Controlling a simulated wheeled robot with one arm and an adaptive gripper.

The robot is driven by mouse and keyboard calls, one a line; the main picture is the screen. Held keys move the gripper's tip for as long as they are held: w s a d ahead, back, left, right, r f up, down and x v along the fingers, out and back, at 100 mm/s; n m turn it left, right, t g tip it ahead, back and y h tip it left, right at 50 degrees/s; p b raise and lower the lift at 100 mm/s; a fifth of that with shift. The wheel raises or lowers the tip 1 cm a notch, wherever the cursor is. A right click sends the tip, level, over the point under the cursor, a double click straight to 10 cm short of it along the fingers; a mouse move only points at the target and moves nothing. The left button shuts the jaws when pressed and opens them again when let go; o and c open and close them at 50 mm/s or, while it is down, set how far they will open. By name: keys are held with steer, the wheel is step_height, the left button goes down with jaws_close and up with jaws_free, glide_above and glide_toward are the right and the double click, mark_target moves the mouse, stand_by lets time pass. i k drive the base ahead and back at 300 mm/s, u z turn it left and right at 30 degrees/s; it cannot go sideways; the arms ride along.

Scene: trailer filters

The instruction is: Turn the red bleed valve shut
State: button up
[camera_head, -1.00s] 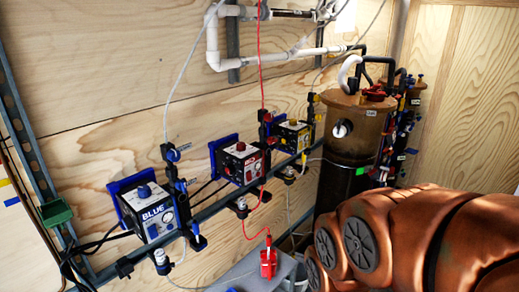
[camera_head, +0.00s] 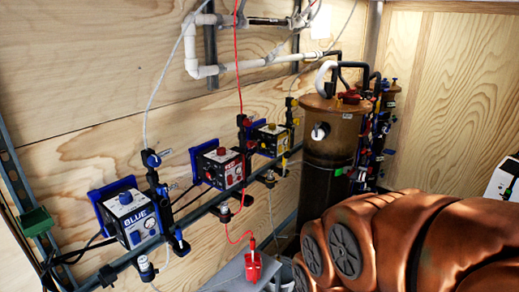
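A red fitting (camera_head: 350,96) sits on top of the brown filter tank (camera_head: 328,130), right of centre. A red-marked pump box (camera_head: 218,166) hangs on the wall rail, with a red knob on top and a dark upright valve assembly (camera_head: 244,133) beside it. I cannot tell which red part is the bleed valve, or how far any handle is turned. My copper-coloured arm fills the lower right and hides the tank's lower part. My gripper is out of view.
A blue-marked pump (camera_head: 132,218) and a yellow-marked pump (camera_head: 271,139) share the rail. White pipes (camera_head: 205,70) run along the wall above. A white box (camera_head: 503,180) shows at the right edge.

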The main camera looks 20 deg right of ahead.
mark_target(251, 144)
steer(key=u, duration=0.1)
steer(key=k, duration=0.35)
steer(key=z, duration=0.55)
steer(key=i, duration=0.7)
steer(key=u, duration=1.2)
